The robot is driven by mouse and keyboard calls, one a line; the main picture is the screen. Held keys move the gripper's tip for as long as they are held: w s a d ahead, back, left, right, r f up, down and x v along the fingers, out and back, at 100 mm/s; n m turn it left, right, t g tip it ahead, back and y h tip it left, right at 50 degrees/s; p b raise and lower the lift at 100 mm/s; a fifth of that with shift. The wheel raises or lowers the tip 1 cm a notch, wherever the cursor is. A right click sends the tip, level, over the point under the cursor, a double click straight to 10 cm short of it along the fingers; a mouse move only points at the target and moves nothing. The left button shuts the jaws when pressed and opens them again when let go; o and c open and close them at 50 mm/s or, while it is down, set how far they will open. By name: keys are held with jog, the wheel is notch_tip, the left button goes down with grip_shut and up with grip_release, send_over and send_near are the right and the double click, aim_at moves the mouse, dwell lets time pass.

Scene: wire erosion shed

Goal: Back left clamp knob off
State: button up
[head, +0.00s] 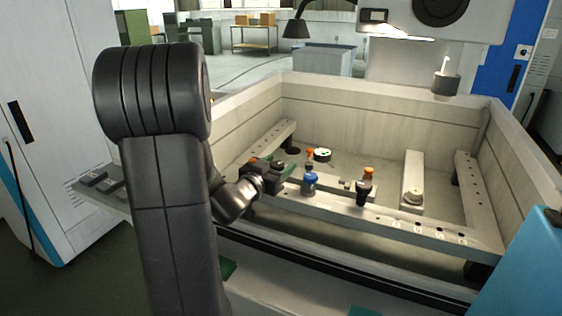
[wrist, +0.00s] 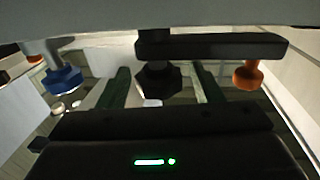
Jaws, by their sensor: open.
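In the wrist view, a black lobed knob (wrist: 158,80) shows between the two dark green fingers of my open gripper (wrist: 163,86), with a gap on each side. An orange knob (wrist: 247,76) is to its right, by the same dark bar (wrist: 212,46). A blue knob (wrist: 62,78) is at the left. In the head view, my gripper (head: 284,172) is at the left of the clamp area. An orange knob (head: 310,153) stands behind a blue knob (head: 310,180). Another orange knob (head: 369,172) stands above a black knob (head: 363,190) farther right. I cannot tell which is the back left clamp knob.
The pale tank (head: 395,117) has high walls around the clamps. A drilled front rail (head: 420,232) and a right rail (head: 475,190) lie inside. A pale bar with a round disc (head: 412,172) is right of the clamps. A nozzle-like head (head: 446,83) hangs at the back right.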

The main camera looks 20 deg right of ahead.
jog(key=shift+x, duration=0.85)
jog(key=shift+c, duration=0.3)
jog(key=c, duration=0.9)
